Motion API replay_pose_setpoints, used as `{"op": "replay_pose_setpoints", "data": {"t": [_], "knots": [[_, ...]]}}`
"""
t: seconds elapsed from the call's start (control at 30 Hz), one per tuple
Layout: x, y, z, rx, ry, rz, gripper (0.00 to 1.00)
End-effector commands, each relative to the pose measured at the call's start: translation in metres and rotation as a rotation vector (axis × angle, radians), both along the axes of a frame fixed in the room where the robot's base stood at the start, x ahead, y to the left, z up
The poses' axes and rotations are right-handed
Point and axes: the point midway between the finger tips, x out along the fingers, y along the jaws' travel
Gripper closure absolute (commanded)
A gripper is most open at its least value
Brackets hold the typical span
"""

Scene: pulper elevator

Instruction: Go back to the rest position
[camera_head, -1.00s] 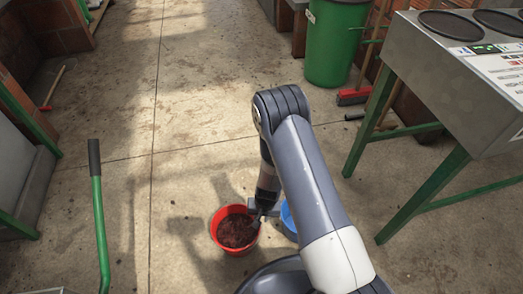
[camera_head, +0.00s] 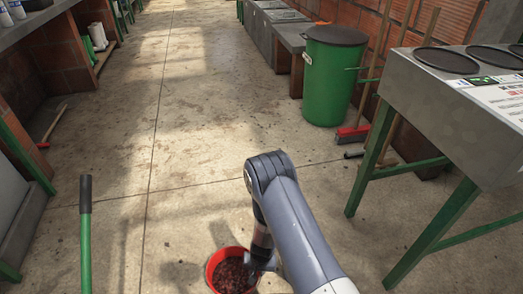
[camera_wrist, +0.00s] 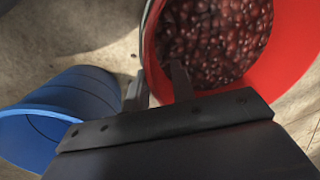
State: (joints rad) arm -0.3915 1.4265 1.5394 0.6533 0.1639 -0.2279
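My gripper (camera_wrist: 158,88) is at the rim of a red bucket (camera_wrist: 290,62) filled with dark red coffee cherries (camera_wrist: 214,38). In the wrist view the two fingers are close together, with the bucket's wall between them, one finger inside and one outside. They appear shut on the rim. In the head view the red bucket (camera_head: 211,268) is at the bottom middle, and my gripper (camera_head: 262,262) is at its right side. I cannot tell whether the bucket touches the floor.
A green bin (camera_head: 332,80) and a metal table (camera_head: 445,105) stand at right. A green-handled tool (camera_head: 86,225) is at left. The floor ahead is clear.

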Motion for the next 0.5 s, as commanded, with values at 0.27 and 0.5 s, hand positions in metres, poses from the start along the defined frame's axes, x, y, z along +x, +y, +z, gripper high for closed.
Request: {"op": "replay_pose_setpoints", "data": {"t": [0.27, 0.5], "knots": [[0.000, 0.000, 0.001, 0.000, 0.001, -0.001, 0.76], [-0.001, 0.000, -0.009, -0.001, 0.002, -0.001, 0.76]]}}
